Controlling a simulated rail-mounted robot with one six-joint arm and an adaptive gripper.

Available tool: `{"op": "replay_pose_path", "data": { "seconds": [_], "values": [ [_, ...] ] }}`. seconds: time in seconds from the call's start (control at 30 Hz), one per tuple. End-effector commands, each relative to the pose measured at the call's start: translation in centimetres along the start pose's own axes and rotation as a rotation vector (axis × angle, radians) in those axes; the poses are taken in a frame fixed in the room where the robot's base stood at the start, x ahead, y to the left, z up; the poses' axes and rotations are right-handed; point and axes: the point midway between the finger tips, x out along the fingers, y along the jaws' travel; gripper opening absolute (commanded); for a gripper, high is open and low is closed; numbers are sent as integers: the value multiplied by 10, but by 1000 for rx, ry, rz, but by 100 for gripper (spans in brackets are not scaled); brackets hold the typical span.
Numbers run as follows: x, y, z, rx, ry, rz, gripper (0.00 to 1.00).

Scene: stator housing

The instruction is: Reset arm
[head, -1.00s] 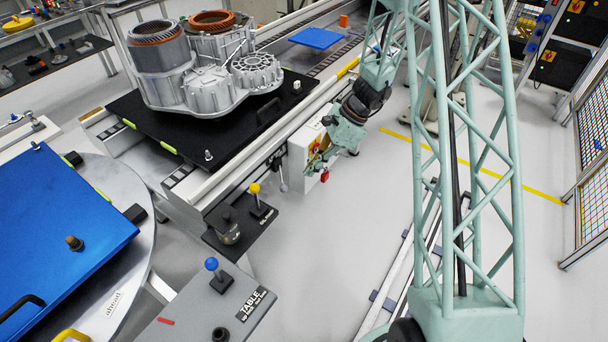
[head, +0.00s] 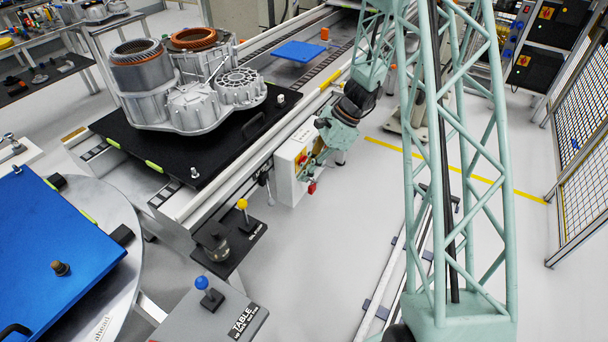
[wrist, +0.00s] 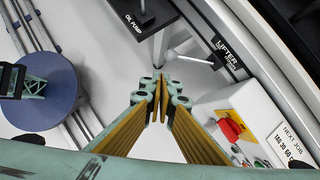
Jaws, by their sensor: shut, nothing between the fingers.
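My gripper (head: 308,172) hangs at the end of my pale green arm, beside the white control box in the head view. In the wrist view its yellow-lined fingers (wrist: 160,82) come together at the tips. It is shut with nothing held, over the grey floor. The stator housing (head: 185,90), silver with copper windings, stands on a black plate (head: 215,165) on the conveyor, left of my gripper and apart from it.
The white control box (head: 288,172) with a red knob (wrist: 230,130) is close to my gripper. Yellow (head: 242,205) and blue (head: 203,284) knobbed levers stand in front. A blue board (head: 50,250) lies on the round table at left.

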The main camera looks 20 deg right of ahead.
Motion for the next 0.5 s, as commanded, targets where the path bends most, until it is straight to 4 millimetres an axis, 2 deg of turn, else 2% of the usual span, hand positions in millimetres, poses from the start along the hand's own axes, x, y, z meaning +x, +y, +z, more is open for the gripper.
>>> {"op": "replay_pose_path", "data": {
  "seconds": [0.5],
  "values": [
    [-6, 1, 6, -18, 3, -1, 0]
  ]
}}
